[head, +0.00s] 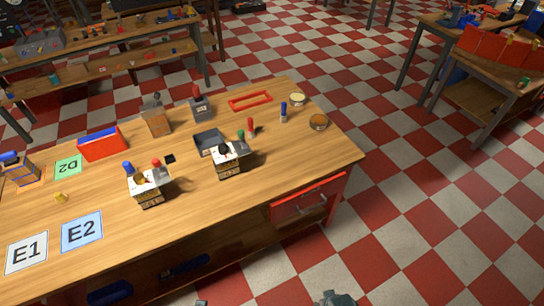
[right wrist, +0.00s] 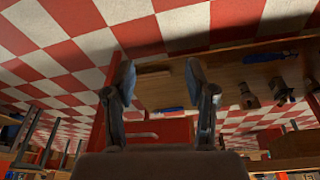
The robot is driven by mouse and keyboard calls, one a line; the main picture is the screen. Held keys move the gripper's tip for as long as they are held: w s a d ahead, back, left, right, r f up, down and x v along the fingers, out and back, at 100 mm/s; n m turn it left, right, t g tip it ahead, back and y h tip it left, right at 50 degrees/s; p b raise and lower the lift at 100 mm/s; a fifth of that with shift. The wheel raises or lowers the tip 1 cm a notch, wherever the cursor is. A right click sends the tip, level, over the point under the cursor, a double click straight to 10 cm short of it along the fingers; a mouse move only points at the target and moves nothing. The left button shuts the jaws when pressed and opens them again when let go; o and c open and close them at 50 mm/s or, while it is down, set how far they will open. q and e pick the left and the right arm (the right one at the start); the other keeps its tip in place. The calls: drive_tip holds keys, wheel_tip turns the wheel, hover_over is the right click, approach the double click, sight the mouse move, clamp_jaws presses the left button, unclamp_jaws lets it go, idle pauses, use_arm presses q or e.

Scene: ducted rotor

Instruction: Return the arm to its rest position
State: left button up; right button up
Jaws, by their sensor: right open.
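My right gripper (right wrist: 160,82) is open in the right wrist view, its two dark fingers spread wide with nothing between them. It is clear of the wooden workbench (right wrist: 235,75), part of which shows behind and beyond the fingers. In the head view, only a small grey piece of my own body shows at the bottom edge, right of centre, and I cannot tell which part it is. My left gripper is in neither view.
The wooden workbench (head: 230,215) bears two block stacks with coloured knobs (head: 148,186) (head: 229,158), a red bin (head: 102,144), a grey tray (head: 209,142) and cards. A red drawer (head: 308,204) faces the front right. Checkered floor (head: 400,220) is open to the right.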

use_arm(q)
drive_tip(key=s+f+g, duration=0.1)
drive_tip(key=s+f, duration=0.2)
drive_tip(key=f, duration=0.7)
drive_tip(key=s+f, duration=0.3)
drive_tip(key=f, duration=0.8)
use_arm(e)
drive_tip(key=s+f+g, duration=0.1)
drive_tip(key=s+f, duration=0.2)
drive_tip(key=f, duration=0.7)
drive_tip(key=s+f, duration=0.3)
drive_tip(key=f, duration=0.8)
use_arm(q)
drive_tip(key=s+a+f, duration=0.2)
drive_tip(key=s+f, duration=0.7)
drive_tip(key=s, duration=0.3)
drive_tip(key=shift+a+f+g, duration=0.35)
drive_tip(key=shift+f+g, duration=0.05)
use_arm(e)
drive_tip(key=s+d+f, duration=0.2)
drive_tip(key=s+f, duration=0.7)
drive_tip(key=s, duration=0.3)
drive_tip(key=shift+d+f+g, duration=0.35)
drive_tip(key=shift+f+g, duration=0.05)
